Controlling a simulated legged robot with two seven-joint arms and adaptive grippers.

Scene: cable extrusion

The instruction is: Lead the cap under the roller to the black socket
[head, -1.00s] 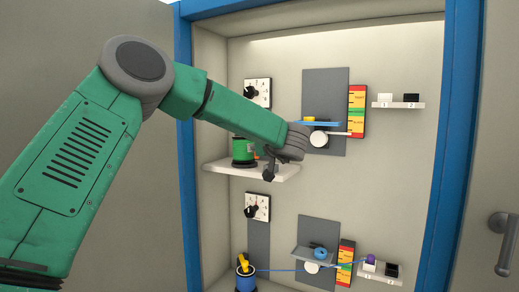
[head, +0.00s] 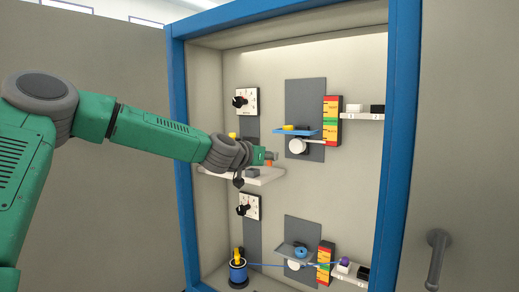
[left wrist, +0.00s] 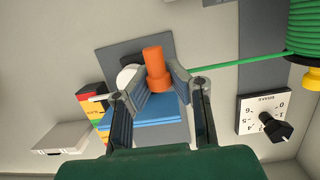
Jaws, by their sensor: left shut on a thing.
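My left gripper (head: 262,157) is shut on an orange cap (left wrist: 155,62); the cap also shows at the gripper's tip in the head view (head: 270,159). In the left wrist view a green cable (left wrist: 225,61) runs from the cap to the green spool (left wrist: 303,30) at upper right. The upper white roller (head: 297,146) is to the right of the gripper, below a blue plate (head: 293,133). The upper black socket (head: 377,109) sits farther right on a white shelf, beside a white socket (head: 354,108). My right gripper is not in view.
A red-yellow-green scale (head: 332,120) stands between roller and sockets. A shelf (head: 262,178) lies below the gripper. Below, a blue spool (head: 238,274) has a blue cable running to a purple cap (head: 345,261) at the lower sockets. Blue cabinet frame posts (head: 400,120) border the opening.

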